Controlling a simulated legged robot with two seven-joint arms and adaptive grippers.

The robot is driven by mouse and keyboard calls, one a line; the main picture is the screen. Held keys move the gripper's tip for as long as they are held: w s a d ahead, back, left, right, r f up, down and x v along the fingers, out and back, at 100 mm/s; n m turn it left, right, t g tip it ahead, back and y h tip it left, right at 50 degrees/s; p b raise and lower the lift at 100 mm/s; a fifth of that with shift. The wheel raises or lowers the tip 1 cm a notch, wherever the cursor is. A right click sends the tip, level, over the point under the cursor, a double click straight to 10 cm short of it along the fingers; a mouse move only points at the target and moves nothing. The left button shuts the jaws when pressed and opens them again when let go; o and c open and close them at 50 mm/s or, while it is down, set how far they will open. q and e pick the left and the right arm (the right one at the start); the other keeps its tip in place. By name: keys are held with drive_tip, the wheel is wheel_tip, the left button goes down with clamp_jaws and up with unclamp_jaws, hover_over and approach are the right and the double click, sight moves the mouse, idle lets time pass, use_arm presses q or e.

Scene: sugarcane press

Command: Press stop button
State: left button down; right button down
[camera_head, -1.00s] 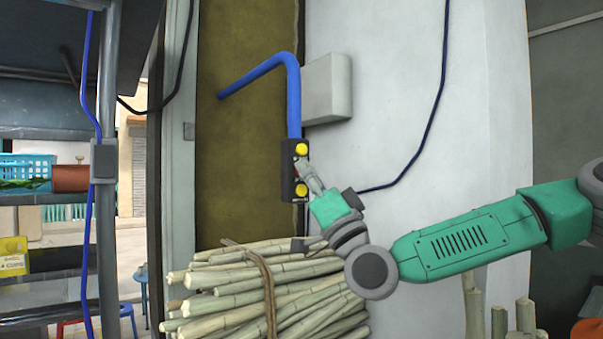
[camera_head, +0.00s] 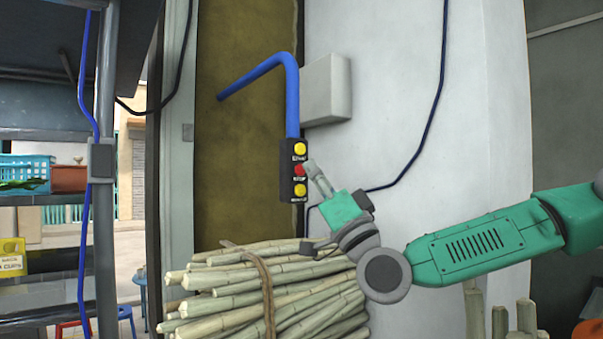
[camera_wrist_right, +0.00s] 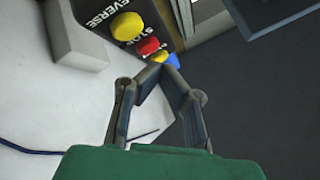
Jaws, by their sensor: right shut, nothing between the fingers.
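A black control box (camera_head: 287,172) hangs at the end of a bent blue pipe. Its red stop button (camera_head: 299,170) sits between a yellow start button (camera_head: 300,149) on top and a yellow reverse button (camera_head: 300,190) below. My right gripper (camera_head: 309,163) is shut and empty, its tips just right of the red button in the head view; I cannot tell if they touch it. In the right wrist view the red button (camera_wrist_right: 148,46) shows just beyond the fingertips (camera_wrist_right: 160,68), beside the yellow reverse button (camera_wrist_right: 127,27). My left gripper is not in view.
A bundle of cane (camera_head: 235,290) lies below the box and my right wrist. A grey wall box (camera_head: 327,90) and a dark cable (camera_head: 432,120) are on the white wall. A metal shelf (camera_head: 40,125) stands at left.

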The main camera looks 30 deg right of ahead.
drive_tip(key=shift+s, duration=0.15)
drive_tip(key=shift+s+d+b, duration=0.2)
drive_tip(key=shift+s+b, duration=0.15)
drive_tip(key=shift+s, duration=2.05)
